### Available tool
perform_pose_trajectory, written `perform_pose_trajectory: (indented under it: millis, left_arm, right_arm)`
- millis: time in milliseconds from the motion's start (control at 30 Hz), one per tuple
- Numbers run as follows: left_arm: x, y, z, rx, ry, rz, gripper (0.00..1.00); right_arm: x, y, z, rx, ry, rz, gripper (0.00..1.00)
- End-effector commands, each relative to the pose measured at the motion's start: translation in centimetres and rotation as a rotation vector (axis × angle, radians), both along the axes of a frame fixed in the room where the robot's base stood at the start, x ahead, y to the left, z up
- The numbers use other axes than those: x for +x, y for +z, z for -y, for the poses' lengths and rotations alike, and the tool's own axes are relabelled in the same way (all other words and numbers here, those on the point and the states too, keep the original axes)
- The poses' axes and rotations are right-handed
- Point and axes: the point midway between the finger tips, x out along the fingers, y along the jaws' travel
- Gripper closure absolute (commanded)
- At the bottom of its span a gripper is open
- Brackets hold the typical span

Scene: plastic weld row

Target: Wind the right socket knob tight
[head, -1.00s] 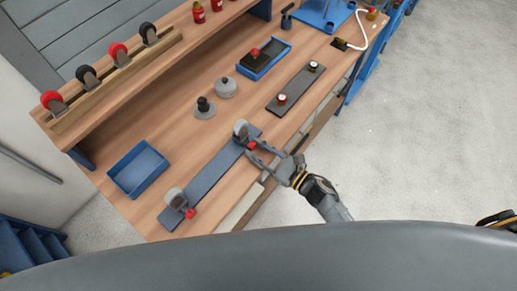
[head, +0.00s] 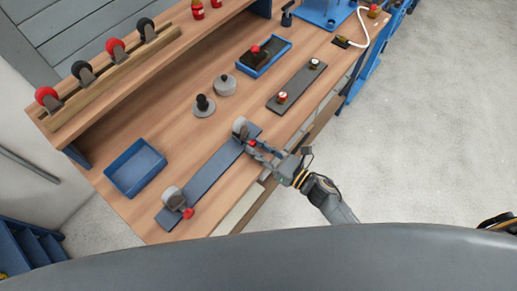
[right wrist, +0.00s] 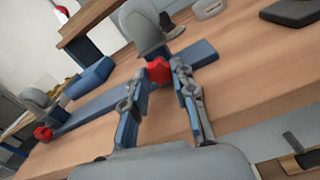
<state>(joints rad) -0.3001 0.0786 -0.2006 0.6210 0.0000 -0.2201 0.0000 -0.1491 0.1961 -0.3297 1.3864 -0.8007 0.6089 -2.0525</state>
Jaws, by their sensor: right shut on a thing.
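A blue-grey bar (head: 210,175) lies along the bench's front edge with a grey socket at each end, each with a red knob. The right socket (head: 240,126) has its red knob (head: 251,144) on the side facing me. My right gripper (head: 262,150) reaches in from the front edge and is shut on this knob. In the right wrist view the red knob (right wrist: 158,72) sits between the two fingertips, with the grey socket (right wrist: 146,32) behind it. The left socket (head: 173,197) has its own red knob (head: 188,213), untouched. My left gripper is not in view.
A blue tray (head: 136,168) is at the left. Two grey round pieces stand behind the bar, one with a black knob (head: 202,103). A dark plate (head: 296,88) with two small knobs lies to the right. Wheels (head: 83,72) stand on the back shelf.

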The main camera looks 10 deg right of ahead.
Motion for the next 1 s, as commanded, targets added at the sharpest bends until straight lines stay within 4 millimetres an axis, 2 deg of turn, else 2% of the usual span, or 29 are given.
perform_pose_trajectory:
  millis: [400,933,967,1000]
  left_arm:
    - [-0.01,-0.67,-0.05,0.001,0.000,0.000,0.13]
    - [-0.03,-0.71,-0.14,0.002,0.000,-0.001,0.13]
    - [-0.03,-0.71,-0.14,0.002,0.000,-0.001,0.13]
    - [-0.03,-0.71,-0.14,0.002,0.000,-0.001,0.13]
  right_arm:
    - [-0.01,-0.01,0.02,0.135,0.000,-0.135,1.00]
    - [0.01,0.04,0.01,0.153,-0.001,-0.153,1.00]
    - [0.01,0.04,0.01,0.153,-0.001,-0.153,0.67]
    - [0.01,0.04,0.01,0.153,-0.001,-0.153,0.59]
